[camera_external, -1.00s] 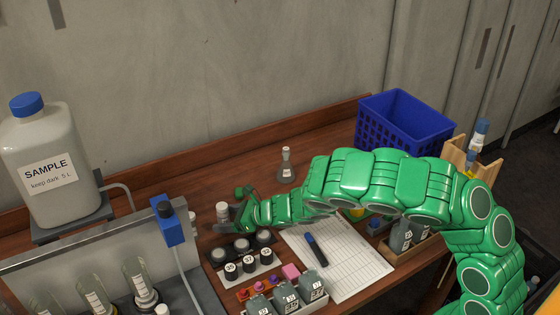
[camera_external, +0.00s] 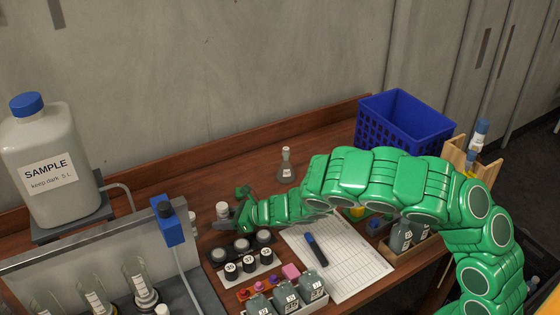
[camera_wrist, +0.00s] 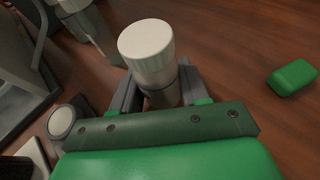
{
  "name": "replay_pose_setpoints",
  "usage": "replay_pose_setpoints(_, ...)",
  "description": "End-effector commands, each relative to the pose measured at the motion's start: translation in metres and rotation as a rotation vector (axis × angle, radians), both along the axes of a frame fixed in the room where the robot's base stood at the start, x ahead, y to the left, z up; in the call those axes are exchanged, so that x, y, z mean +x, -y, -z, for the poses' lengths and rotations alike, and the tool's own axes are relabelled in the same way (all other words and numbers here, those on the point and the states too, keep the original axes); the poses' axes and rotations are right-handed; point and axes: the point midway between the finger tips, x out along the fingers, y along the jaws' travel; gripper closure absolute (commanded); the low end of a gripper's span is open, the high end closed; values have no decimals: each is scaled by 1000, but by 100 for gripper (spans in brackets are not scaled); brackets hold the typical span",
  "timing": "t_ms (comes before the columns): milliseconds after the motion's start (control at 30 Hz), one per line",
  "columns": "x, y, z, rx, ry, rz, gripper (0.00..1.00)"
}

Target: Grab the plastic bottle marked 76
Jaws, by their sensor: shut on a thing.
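My gripper (camera_external: 234,220) is at the left end of my green arm, low over the desk. It is shut on a white-capped bottle (camera_external: 222,211), which stands out just past the fingers. In the wrist view the bottle's ribbed white cap (camera_wrist: 147,42) rises between the two dark fingers (camera_wrist: 155,90), one on each side of the body. The bottle looks upright. Its label is hidden from both views, so I cannot read its number. I cannot tell whether its base touches the desk.
A rack of dark-capped vials marked 35, 37 and 32 (camera_external: 248,267) stands just in front. A small flask (camera_external: 286,166) stands behind, a blue crate (camera_external: 405,122) at back right. A blue clamp block (camera_external: 167,222) is to the left. A written sheet (camera_external: 345,262) lies right.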

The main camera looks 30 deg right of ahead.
Motion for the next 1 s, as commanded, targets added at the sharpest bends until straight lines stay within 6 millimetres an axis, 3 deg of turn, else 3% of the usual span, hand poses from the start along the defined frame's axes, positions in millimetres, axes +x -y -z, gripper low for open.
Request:
replay_pose_setpoints(267,0,0,-9,0,1,0,84)
replay_pose_setpoints(500,0,0,-34,-3,6,-1,84)
replay_pose_setpoints(1000,-40,18,-84,-2,4,-2,84)
